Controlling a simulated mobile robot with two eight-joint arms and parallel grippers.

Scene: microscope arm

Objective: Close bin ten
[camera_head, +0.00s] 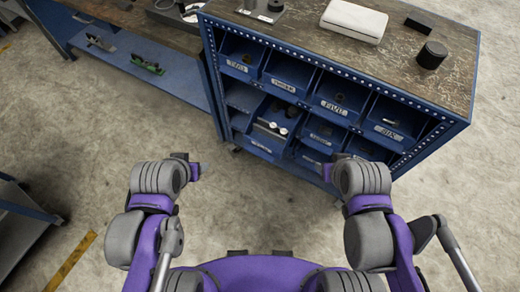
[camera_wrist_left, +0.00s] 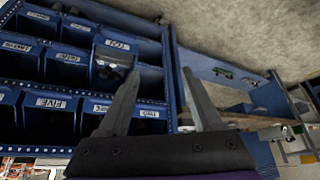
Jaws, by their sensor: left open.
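Bin ten (camera_head: 268,132) is a blue bin in the second row of the blue cabinet. It sticks out past its neighbours, with a few grey and white round items inside. In the left wrist view, the bin with the label that seems to read TEN (camera_wrist_left: 115,58) appears upside down and protrudes from its row. My left gripper (camera_wrist_left: 161,73) is open and empty, its two fingers pointing toward the cabinet side; the bin is left of the fingers.
The cabinet (camera_head: 455,122) holds more labelled bins, including bin six (camera_head: 388,132). A white case (camera_head: 354,20) and a black cylinder (camera_head: 432,54) stand on its top. A blue bench (camera_head: 180,82) adjoins at left. The concrete floor in front is clear.

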